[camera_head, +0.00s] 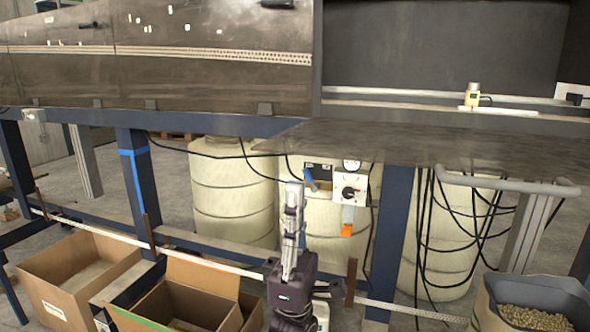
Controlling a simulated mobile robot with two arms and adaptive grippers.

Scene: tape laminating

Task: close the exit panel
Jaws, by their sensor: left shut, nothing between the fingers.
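The exit panel (420,148) appears to be the dark metal panel on the right. It is folded down and juts out almost flat from the machine, leaving the dark opening (440,45) above it uncovered. A grey tubular handle (512,185) runs along its near right edge. My left gripper (293,192) points upward at the lower middle, in front of the pale barrels. It is shut and empty, and appears below and left of the panel, apart from the handle. My right gripper is not in view.
A closed metal panel (160,60) covers the left section. Blue posts (390,235) and hanging black cables (440,230) stand below the open panel. A control box (351,188) is behind my gripper. Cardboard boxes (75,270) and a bin of pellets (530,300) line the front.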

